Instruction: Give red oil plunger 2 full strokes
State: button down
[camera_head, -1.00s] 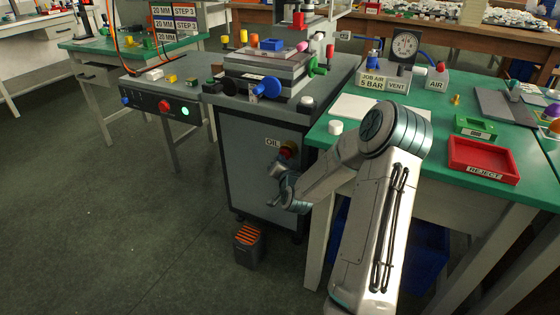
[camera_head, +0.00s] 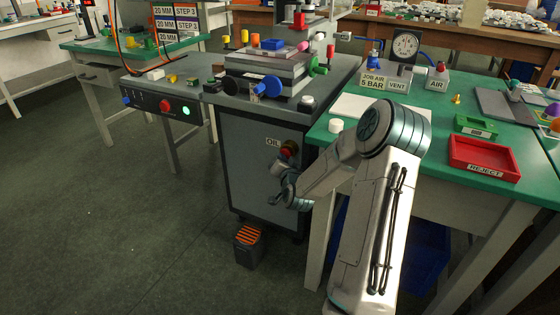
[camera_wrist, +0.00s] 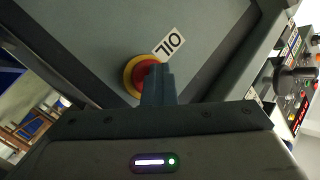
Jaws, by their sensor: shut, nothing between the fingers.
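The red oil plunger (camera_head: 286,153) sits on the front panel of the grey machine cabinet, just right of the "OIL" label. In the wrist view it is a red knob (camera_wrist: 143,72) in a yellow ring, partly hidden behind my fingers. My gripper (camera_head: 283,177) is in front of the panel, just below the plunger in the head view. In the wrist view my gripper (camera_wrist: 157,68) is shut and empty, its fingertips overlapping the right side of the knob. I cannot tell whether the tips touch it.
A green bench (camera_head: 469,203) with a red reject tray (camera_head: 485,175) stands to the right, close beside my arm. A dark bin with orange slats (camera_head: 248,246) stands on the floor below the panel. The floor to the left is clear.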

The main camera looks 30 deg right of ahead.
jog(key=shift+d+r+h, duration=0.3)
jog(key=shift+d+h, duration=0.2)
jog(key=shift+d, duration=0.4)
jog(key=s+a, duration=0.3)
jog(key=a, duration=0.2)
jog(key=shift+a+f+b, duration=0.15)
jog(key=shift+f+b, duration=0.1)
jog(key=shift+b, duration=0.15)
jog(key=shift+y, duration=0.3)
jog(key=s+a+r+n+g+y+p, duration=0.2)
jog(key=s+a+r+n+g+p, duration=0.15)
jog(key=a+r+p, duration=0.45)
jog(key=s+a+r+n+g+y+p, duration=0.2)
jog(key=s+a+r+n+g+p, duration=0.15)
jog(key=r+p, duration=0.8)
jog(key=s+a+r+n+g+p, duration=0.1)
jog(key=s+a+r+g+p, duration=0.2)
jog(key=s+r+p, duration=0.5)
jog(key=s+a+r+n+g+p, duration=0.2)
jog(key=s+r+p, duration=0.6)
jog(key=s+r, duration=0.9)
jog(key=shift+a+r+g+p, duration=0.35)
jog(key=shift+a+r+g, duration=0.25)
jog(key=shift+g, duration=0.1)
